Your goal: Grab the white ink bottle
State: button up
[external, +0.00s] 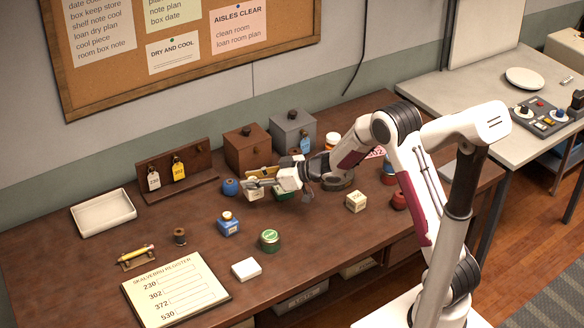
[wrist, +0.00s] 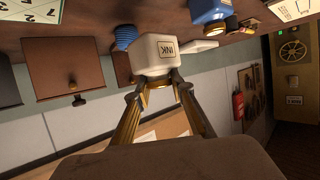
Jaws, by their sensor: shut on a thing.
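The white ink bottle (wrist: 156,54) fills the upper middle of the wrist view, which shows the scene upside down. Its dark "INK" label faces the camera. My gripper (wrist: 160,83) is shut on its narrow top end, with a gold finger on each side. In the external view the bottle (external: 253,191) is a small white shape at the tip of my gripper (external: 263,181), over the back middle of the brown table. I cannot tell whether its base touches the table.
A blue ribbed item (external: 230,187) stands close left of the bottle. Brown (external: 246,148) and grey (external: 292,131) boxes are behind. A white tray (external: 104,211) lies at left.

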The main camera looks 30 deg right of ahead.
jog(key=shift+r, duration=1.6)
